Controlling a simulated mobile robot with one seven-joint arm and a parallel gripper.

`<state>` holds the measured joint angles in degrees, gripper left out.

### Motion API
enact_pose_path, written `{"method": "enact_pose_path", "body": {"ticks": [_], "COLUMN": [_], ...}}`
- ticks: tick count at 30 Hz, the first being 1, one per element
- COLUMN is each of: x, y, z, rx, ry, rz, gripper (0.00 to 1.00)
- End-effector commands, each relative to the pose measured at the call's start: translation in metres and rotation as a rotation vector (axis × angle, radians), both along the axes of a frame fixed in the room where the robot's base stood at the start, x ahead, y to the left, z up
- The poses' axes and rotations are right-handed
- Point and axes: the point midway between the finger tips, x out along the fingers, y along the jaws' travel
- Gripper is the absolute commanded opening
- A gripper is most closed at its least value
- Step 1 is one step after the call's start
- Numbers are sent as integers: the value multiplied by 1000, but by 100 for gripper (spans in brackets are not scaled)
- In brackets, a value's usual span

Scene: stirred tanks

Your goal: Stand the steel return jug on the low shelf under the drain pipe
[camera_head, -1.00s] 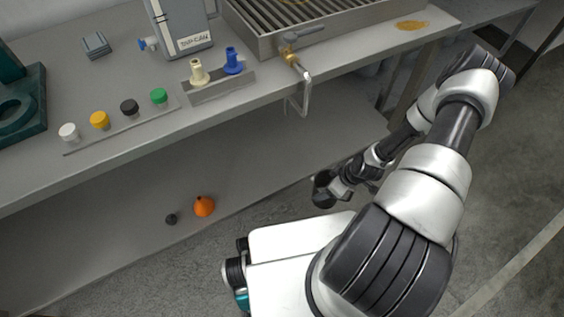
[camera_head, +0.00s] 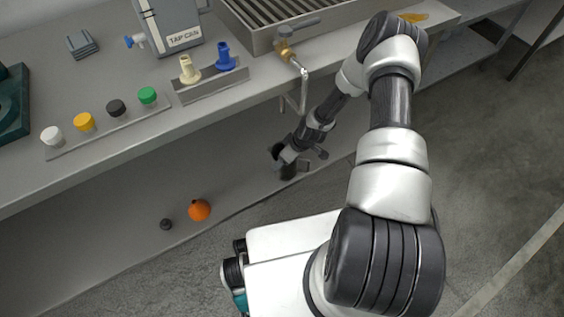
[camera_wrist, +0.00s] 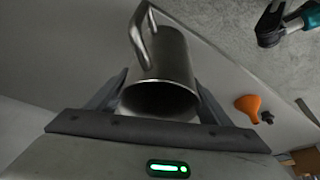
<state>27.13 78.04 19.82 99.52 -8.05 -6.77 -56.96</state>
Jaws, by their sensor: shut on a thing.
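The steel jug (camera_wrist: 170,62) is between the two fingers of my gripper (camera_wrist: 160,95) in the wrist view, its round mouth toward the camera and its handle at upper left. In the head view my gripper (camera_head: 287,155) and the dark, small jug (camera_head: 288,170) are over the front part of the low shelf (camera_head: 120,225), below and slightly left of the drain pipe (camera_head: 303,88). I cannot tell whether the jug's base touches the shelf. The drain pipe hangs from a brass valve (camera_head: 284,47) at the bench's front edge.
An orange funnel (camera_head: 200,210) and a small dark knob-like piece (camera_head: 166,224) lie on the low shelf to the left. The bench top (camera_head: 75,185) overhangs the shelf. Coloured caps and a grated tray (camera_head: 262,32) are on the bench. Shelf space between funnel and jug is clear.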

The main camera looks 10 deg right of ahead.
Motion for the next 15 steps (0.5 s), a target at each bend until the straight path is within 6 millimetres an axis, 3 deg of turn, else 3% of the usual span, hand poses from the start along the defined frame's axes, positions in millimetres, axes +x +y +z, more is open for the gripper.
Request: {"method": "enact_pose_path", "body": {"ticks": [5,10,15], "x": [11,8,9], "y": [10,8,7], "z": [-1,-33,-34], "rx": [0,1,0], "ry": [-2,1,-2], "rz": [3,-1,1], "gripper": [47,47,47]}}
